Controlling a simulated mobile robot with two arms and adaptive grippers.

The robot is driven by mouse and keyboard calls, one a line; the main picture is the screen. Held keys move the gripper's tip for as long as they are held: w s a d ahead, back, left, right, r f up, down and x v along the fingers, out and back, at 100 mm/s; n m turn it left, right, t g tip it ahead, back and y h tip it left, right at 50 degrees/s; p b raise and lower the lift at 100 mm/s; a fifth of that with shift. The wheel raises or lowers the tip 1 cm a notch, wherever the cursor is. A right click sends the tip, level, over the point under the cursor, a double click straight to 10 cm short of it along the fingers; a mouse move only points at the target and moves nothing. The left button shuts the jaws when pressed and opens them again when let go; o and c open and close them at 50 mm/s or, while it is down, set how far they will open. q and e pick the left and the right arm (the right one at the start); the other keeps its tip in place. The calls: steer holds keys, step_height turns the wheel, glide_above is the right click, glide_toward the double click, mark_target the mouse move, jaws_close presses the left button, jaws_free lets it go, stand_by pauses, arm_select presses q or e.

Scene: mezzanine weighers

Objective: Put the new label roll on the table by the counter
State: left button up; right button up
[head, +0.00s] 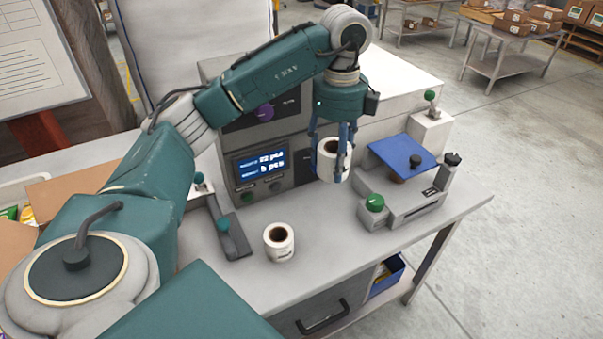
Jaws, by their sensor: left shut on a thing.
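My left gripper (329,172) is shut on a white label roll (333,160) with a dark core. It holds this roll in front of the counter (262,165), a grey machine with a lit blue display; whether the roll touches anything is hard to tell. A second white roll (279,242) with a brown core stands on the grey table (340,240), in front of the counter. Which of the two rolls is the new one I cannot tell. My right gripper is not in view.
A device with a blue plate (402,153) and a green knob stands right of the held roll. A dark lever piece (232,238) lies left of the standing roll. The tabletop right of that roll is clear. A blue bin (387,277) sits below.

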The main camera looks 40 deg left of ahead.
arm_select(q)
step_height(320, 180, down, 16)
steer(key=shift+r+p, duration=0.15)
steer(key=shift+p, duration=0.4)
step_height(320, 180, down, 4)
steer(key=shift+f+p, duration=0.1)
steer(key=shift+p, duration=0.35)
steer(key=shift+f, duration=0.15)
steer(key=o, duration=1.3)
